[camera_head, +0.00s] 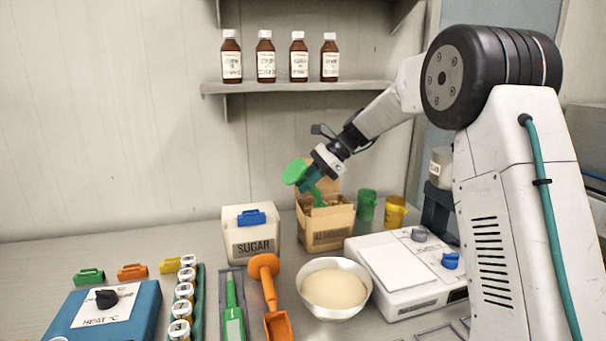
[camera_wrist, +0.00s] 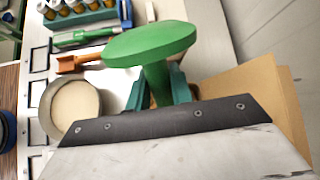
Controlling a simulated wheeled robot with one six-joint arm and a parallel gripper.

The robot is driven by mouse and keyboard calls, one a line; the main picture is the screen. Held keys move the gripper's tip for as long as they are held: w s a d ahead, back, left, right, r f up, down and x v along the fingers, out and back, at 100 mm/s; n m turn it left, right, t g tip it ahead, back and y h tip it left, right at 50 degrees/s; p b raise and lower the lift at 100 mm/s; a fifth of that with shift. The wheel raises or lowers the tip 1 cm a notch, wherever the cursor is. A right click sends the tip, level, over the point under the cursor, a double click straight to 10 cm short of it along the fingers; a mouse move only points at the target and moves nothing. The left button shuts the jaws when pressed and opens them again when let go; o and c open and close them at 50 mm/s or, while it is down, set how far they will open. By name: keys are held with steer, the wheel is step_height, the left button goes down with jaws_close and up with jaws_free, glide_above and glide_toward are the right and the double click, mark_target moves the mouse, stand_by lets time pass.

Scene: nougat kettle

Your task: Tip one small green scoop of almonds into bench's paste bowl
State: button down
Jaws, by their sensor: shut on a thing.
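My gripper (camera_head: 312,180) is shut on the green scoop (camera_head: 295,172), just above the open almond box. In the wrist view, the scoop's round green end (camera_wrist: 150,43) and stem show between the jaws of my gripper (camera_wrist: 160,88). In the head view, its lower green part reaches down at the mouth of the cardboard almond box (camera_head: 326,238). Whether it holds almonds cannot be seen. The paste bowl (camera_head: 333,312) stands in front of the box and holds a smooth cream-coloured paste. The bowl also shows in the wrist view (camera_wrist: 52,98), left of the scoop.
A sugar box (camera_head: 252,247) stands left of the almonds. An orange scoop (camera_head: 264,268) lies left of the bowl. A white scale (camera_head: 405,272) is close on its right. Green (camera_head: 367,205) and yellow (camera_head: 396,212) cups stand behind. A bottle shelf (camera_head: 300,87) hangs above.

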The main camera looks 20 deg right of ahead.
mark_target(285, 180)
step_height(285, 180, down, 4)
steer(key=a+h, duration=0.2)
steer(key=h, duration=0.3)
steer(key=a+r+h, duration=0.2)
steer(key=s+a+r+n+t+h, duration=0.1)
steer(key=a+r+h, duration=0.1)
steer(key=shift+a+r, duration=0.15)
steer(key=shift+r, duration=0.85)
steer(key=shift+a+r, duration=0.15)
steer(key=shift+r, duration=0.8)
steer(key=shift+s, duration=0.15)
